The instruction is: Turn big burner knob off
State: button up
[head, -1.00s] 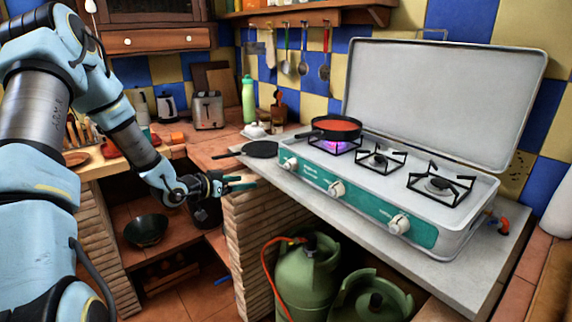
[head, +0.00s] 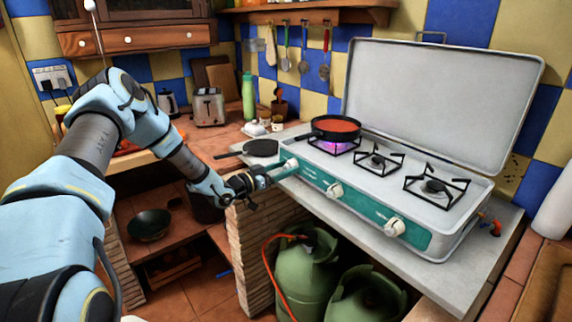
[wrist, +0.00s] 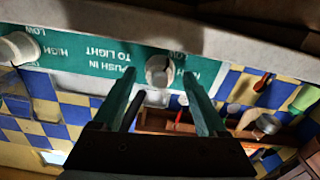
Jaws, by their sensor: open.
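The white stove (head: 440,235) has a green front panel with three white knobs. A purple flame (head: 328,147) burns under the pan (head: 336,125) at the left burner. The left knob (head: 291,163), nearest that burner, is partly hidden by my gripper (head: 279,169) in the head view. My gripper is open at the panel's left end. In the wrist view, upside down, this knob (wrist: 158,70) shows between the tips of my gripper's two green fingers (wrist: 161,80). Whether they touch it cannot be told. The middle knob (head: 333,190) and right knob (head: 395,227) are clear.
A dark flat pan (head: 260,148) lies on the counter left of the stove, close above my gripper. The brick wall (head: 262,230) and green gas bottles (head: 303,270) stand below the counter. The raised lid (head: 440,95) stands behind the burners. Space before the panel is free.

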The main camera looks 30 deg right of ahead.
jog(key=shift+d, duration=0.5)
grip_shut()
dwell(0.3)
